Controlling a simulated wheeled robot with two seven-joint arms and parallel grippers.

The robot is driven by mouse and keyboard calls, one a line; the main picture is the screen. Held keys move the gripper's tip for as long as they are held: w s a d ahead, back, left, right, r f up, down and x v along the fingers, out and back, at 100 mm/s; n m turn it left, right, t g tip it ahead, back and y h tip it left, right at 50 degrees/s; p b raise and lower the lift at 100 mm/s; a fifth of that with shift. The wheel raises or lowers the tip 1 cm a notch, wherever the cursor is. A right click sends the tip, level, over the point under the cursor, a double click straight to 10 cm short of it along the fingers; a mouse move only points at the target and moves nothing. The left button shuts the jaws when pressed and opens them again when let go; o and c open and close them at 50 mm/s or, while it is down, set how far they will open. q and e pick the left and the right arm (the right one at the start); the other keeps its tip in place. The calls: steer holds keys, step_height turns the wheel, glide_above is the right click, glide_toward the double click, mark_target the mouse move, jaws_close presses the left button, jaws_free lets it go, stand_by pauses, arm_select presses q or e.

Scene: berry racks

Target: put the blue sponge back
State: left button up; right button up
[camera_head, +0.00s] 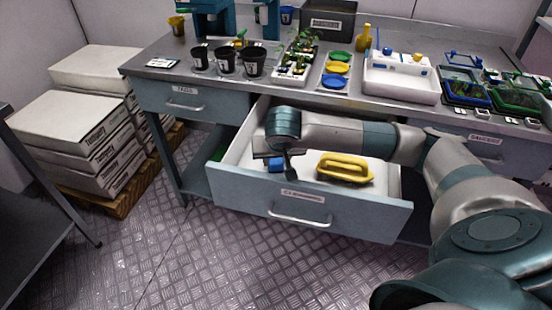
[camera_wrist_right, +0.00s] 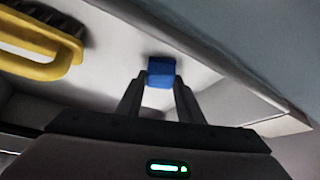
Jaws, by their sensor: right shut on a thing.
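The blue sponge (camera_head: 276,165) is inside the open drawer (camera_head: 300,207), near its left end. In the right wrist view the sponge (camera_wrist_right: 161,72) is a small blue block between the two fingertips. My right gripper (camera_head: 281,160) reaches down into the drawer and is shut on the sponge; its fingers also show in the right wrist view (camera_wrist_right: 160,88). Whether the sponge touches the drawer floor I cannot tell. My left gripper is not in view.
A yellow-handled brush (camera_head: 345,169) lies in the drawer, right of the sponge. The drawer's front and side walls surround my gripper. On the worktop stand black pots (camera_head: 226,62), a white basin (camera_head: 402,78) and seedling trays (camera_head: 293,68). The floor ahead is clear.

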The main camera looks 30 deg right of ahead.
steer(key=shift+f, duration=0.1)
steer(key=shift+f, duration=0.1)
stand_by(0.3)
steer(key=o, duration=1)
steer(key=shift+c, duration=0.2)
steer(key=v, duration=1.2)
